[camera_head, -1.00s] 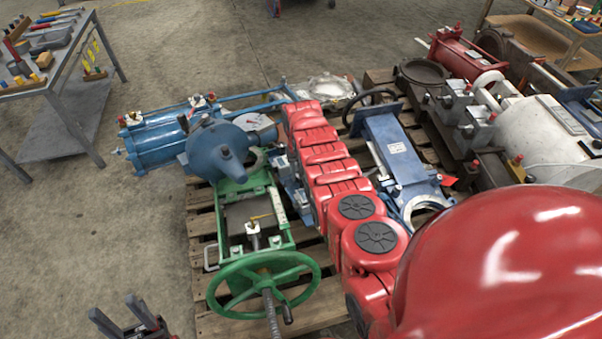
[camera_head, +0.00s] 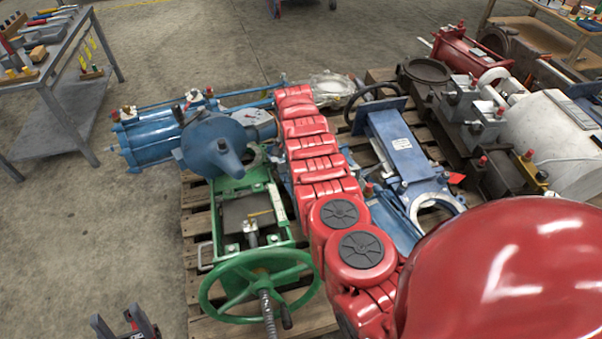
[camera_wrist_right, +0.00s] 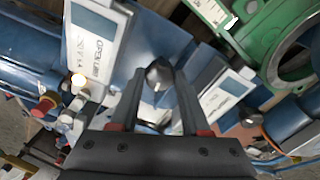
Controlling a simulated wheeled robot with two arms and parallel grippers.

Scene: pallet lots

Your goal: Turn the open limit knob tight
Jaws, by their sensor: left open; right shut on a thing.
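In the right wrist view a dark, pointed knob (camera_wrist_right: 159,72) lies between the two fingers of my right gripper (camera_wrist_right: 158,88), which is shut on it. A white plate (camera_wrist_right: 95,42) left of the knob reads "OPEN LIMIT", partly cut off. A second white plate (camera_wrist_right: 226,95) is on the right; its text is hard to read. In the head view my red right arm reaches across to the blue actuator (camera_head: 150,140) and hides the gripper and knob. My left gripper (camera_head: 126,326) is open and empty at the bottom left edge, partly out of frame.
A green handwheel (camera_head: 214,308) and green valve body stand in front of the actuator on a wooden pallet (camera_head: 196,222). Blue and red valves (camera_head: 470,60) crowd the right. A tool bench (camera_head: 75,55) is at the left. The floor between bench and pallet is clear.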

